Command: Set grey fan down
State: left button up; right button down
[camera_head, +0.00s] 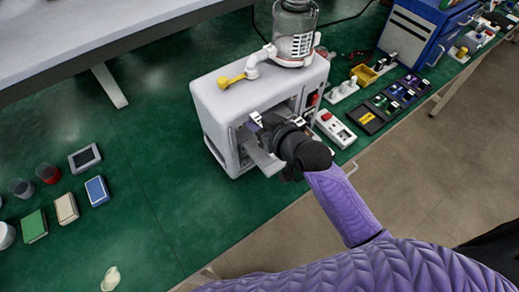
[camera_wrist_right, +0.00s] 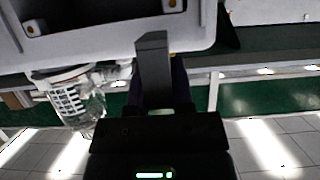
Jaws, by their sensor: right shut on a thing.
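The white pump housing (camera_head: 215,125) stands on the green bench, its open front facing right. My right gripper (camera_head: 258,143) is at this opening and is shut, holding what I take to be the grey fan. The fan is mostly hidden by the jaws and the housing, and its shape cannot be made out. A grey plate-like part (camera_head: 265,160) sticks out below the gripper; I cannot tell what it belongs to. In the wrist view a dark grey bar (camera_wrist_right: 153,60) stands in front of the pale housing (camera_wrist_right: 100,30). My left gripper is not in view.
A clear canister (camera_head: 295,35) and a yellow-handled valve (camera_head: 232,81) top the housing. A white switch box (camera_head: 335,129), dark trays (camera_head: 366,119) and a blue machine (camera_head: 415,35) stand to the right. Coloured boxes (camera_head: 66,208) lie left; the bench between is clear.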

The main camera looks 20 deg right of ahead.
aim_at(260, 154)
notch_tip(260, 154, down, 8)
jog(key=b, duration=0.2)
jog(key=shift+b, duration=0.3)
jog(key=shift+f, duration=0.35)
jog(key=shift+f, duration=0.15)
jog(key=c, duration=0.9)
grip_release()
jog(key=shift+f, duration=0.1)
jog(key=shift+c, duration=0.2)
jog(key=o, duration=0.5)
jog(key=shift+c, duration=0.2)
